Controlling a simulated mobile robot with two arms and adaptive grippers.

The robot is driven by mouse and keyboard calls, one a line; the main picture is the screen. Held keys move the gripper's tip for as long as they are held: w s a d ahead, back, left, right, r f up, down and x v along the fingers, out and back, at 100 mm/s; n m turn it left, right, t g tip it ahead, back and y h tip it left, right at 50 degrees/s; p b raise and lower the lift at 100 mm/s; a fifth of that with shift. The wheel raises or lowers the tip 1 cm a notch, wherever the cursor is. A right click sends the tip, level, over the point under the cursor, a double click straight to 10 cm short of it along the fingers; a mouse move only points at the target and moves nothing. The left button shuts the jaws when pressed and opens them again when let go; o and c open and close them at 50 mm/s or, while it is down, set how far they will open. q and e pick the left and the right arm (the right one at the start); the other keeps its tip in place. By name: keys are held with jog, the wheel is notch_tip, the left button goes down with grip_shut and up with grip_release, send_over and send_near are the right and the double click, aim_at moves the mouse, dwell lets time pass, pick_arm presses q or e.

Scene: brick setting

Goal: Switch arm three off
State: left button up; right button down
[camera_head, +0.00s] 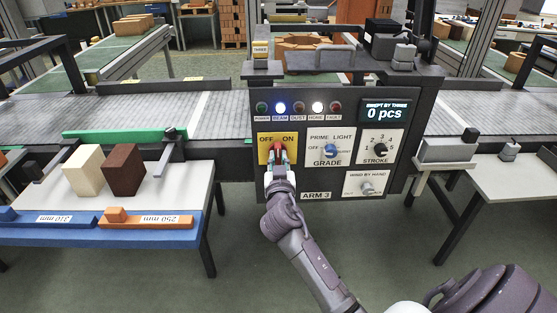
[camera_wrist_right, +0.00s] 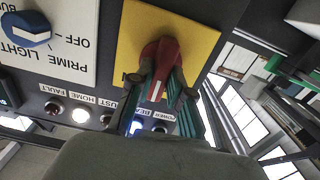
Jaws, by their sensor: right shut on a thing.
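The ARM 3 control panel (camera_head: 352,107) stands in front of me over the belt. Its yellow switch plate (camera_head: 291,140) is marked OFF on the left and ON on the right. A red switch handle (camera_head: 278,149) sits on it and also shows in the right wrist view (camera_wrist_right: 162,58), with a white mark. My right gripper (camera_head: 278,161) is shut on the red handle, with its fingers on either side of it. The handle stands roughly upright; the gripper partly hides it, and I cannot tell which side it is set to. My left gripper is out of view.
The BEAM (camera_head: 280,107) and HOME (camera_head: 317,107) lamps are lit; the display (camera_head: 384,113) reads 0 pcs. The PRIME LIGHT knob (camera_head: 331,152) is close right of the switch. A table with two blocks (camera_head: 124,170) stands at left.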

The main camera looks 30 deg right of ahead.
jog(key=n, duration=0.4)
jog(key=shift+n+p, duration=0.9)
jog(key=shift+n, duration=1.4)
jog(key=shift+a, duration=0.1)
jog(key=c, duration=1.1)
grip_release()
jog(key=shift+f, duration=0.1)
jog(key=v, duration=1.2)
jog(key=shift+n, duration=0.3)
